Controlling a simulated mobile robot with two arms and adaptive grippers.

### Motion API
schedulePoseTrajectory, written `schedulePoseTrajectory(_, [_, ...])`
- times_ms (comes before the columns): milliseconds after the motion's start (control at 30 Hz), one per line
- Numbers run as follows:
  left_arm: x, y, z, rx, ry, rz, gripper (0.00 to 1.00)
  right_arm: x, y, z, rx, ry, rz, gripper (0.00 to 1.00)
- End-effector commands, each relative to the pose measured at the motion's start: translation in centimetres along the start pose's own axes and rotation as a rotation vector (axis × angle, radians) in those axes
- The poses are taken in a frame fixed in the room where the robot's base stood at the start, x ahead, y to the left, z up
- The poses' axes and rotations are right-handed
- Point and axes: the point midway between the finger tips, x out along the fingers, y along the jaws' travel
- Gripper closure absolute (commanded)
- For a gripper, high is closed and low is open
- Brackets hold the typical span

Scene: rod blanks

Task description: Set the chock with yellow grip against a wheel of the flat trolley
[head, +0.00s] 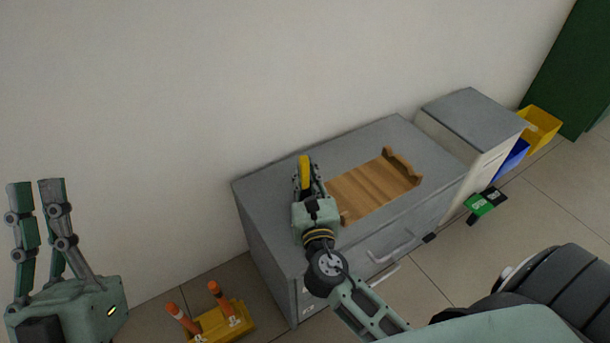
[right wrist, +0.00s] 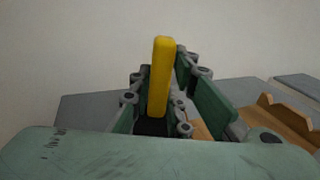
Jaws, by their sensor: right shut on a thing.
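My right gripper (head: 305,172) is above the left part of the grey cabinet top, shut on the yellow grip (head: 304,166) of the chock. In the right wrist view the yellow grip (right wrist: 160,78) stands upright between the fingers, with a dark part (right wrist: 150,127) below it; the rest of the chock is hidden. Whether the chock touches the cabinet top cannot be told. My left gripper (head: 36,184) is open and empty at the far left, in front of the wall. I cannot make out a flat trolley or its wheels in either view.
A wooden tray (head: 365,190) with raised ends lies on the grey cabinet (head: 262,212). A yellow block with orange-and-white posts (head: 226,320) is on the floor at the front left. A lower cabinet (head: 470,112), a blue bin (head: 510,160) and a yellow bin (head: 541,128) stand right.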

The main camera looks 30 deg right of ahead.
Motion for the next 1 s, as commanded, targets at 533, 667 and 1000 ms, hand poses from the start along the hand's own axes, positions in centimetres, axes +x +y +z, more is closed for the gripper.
schedulePoseTrajectory(533, [0.0, 0.1, -0.2, -0.001, 0.009, 0.001, 1.0, 0.0, 0.0, -0.1, 0.0, 0.0, 0.0, 0.65])
schedulePoseTrajectory(667, [0.1, 0.0, 0.1, -0.001, -0.007, 0.0, 1.0, 0.0, 0.0, 0.2, 0.0, -0.001, 0.0, 0.65])
schedulePoseTrajectory(1000, [0.0, -0.2, 2.1, 0.004, -0.108, -0.005, 1.0, -6.6, 0.0, 0.1, 0.0, 0.005, 0.002, 0.65])
